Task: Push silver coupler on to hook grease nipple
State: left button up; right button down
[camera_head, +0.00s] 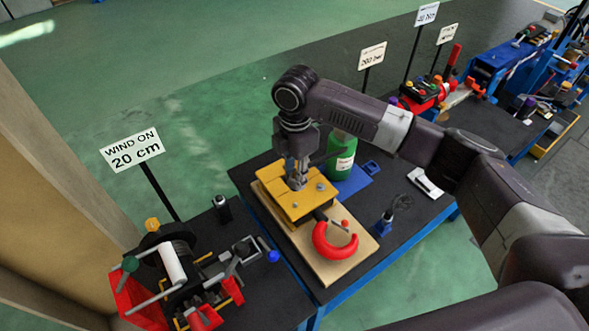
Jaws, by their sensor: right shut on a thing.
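A red hook (325,248) hangs out over the front of a yellow block (280,193), which lies on a pale wooden board (308,257). My right gripper (296,178) points down over the top of the yellow block. It is shut on a small silver part, seemingly the silver coupler, mostly hidden between the fingers. Whether the coupler touches the block is too small to tell. The grease nipple cannot be made out under the gripper. A green container (341,160) stands just behind my right gripper. My left gripper is not in view.
The black-topped table also holds a blue mat (353,183), a small blue stand (386,222) and a white bracket (426,183). A winch with a "WIND ON 20 cm" sign (132,149) stands at left. Other stations with signs stand at the back right.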

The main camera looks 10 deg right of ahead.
jog(key=shift+s, duration=0.1)
jog(key=shift+r+p, duration=0.1)
jog(key=shift+p, duration=0.45)
jog(key=shift+f+b, duration=0.4)
jog(key=shift+f, duration=0.35)
jog(key=shift+f+b, duration=0.85)
jog(key=shift+f, duration=1.4)
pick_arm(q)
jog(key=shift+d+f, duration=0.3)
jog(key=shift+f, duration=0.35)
pick_arm(e)
jog(key=shift+n+p, duration=0.3)
jog(key=shift+n, duration=0.3)
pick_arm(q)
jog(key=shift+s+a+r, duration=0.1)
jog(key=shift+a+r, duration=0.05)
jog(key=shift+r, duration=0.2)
pick_arm(e)
jog(key=shift+n, duration=0.5)
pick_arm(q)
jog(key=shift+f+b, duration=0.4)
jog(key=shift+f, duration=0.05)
pick_arm(e)
jog(key=shift+f, duration=1)
